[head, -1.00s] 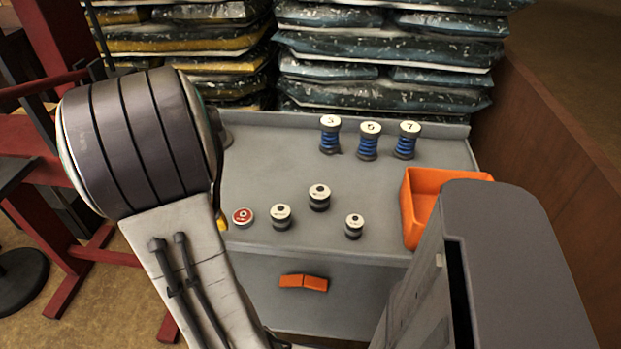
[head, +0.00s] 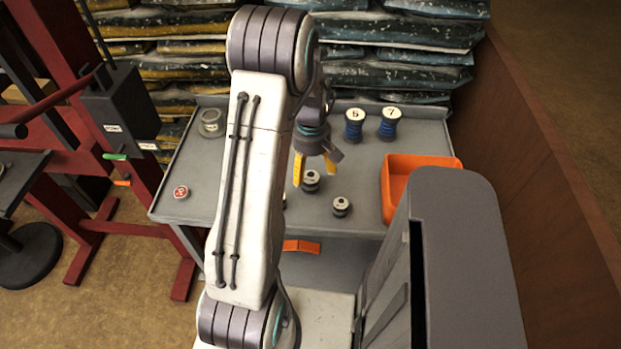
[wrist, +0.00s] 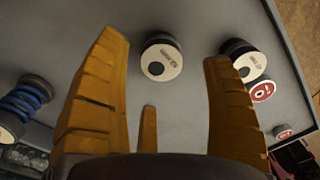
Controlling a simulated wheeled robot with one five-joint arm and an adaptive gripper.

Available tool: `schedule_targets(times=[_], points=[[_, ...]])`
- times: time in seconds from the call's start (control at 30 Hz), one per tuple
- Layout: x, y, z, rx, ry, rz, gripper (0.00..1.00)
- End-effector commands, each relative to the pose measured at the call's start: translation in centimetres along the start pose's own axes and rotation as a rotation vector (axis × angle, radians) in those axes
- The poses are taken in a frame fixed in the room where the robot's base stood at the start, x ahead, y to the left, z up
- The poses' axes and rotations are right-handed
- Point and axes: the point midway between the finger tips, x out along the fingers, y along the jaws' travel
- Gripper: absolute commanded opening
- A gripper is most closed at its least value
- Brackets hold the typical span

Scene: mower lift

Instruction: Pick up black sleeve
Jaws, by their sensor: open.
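Several short dark cylinders with white labelled tops stand on the grey bench; the labels are too small to read, so I cannot tell which is the black sleeve. One dark cylinder (head: 311,184) is right beneath my gripper (head: 314,172), and another (head: 340,207) stands in front of it to the right. A third is mostly hidden behind my arm. In the wrist view my gripper (wrist: 166,60) has its yellow fingers spread and empty. One white-topped cylinder (wrist: 162,60) shows between them, apart from both. Another (wrist: 243,58) is beside the right finger.
Blue spools (head: 354,125) numbered 5 and 7 stand at the back of the bench (head: 180,170). An orange bin (head: 395,190) is at right. A red-topped disc (head: 181,192) and a round tin (head: 211,123) are at left. Stacked bags stand behind.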

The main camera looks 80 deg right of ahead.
Motion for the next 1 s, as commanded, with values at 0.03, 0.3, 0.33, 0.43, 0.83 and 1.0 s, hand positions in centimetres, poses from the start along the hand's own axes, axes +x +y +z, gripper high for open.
schedule_targets(times=[0.03,0.3,0.33,0.43,0.83,1.0], points=[[0.4,-0.1,0.0,0.000,-0.001,-0.003,0.75],[2.9,-0.2,-0.1,0.000,-0.002,-0.005,0.75],[3.2,-0.2,-0.1,0.000,-0.002,-0.005,0.75],[4.4,-0.2,-0.1,0.001,-0.001,-0.003,0.75],[5.8,-0.2,-0.2,0.001,0.000,0.000,0.75],[5.8,-0.2,-0.2,0.001,0.000,0.000,0.67]])
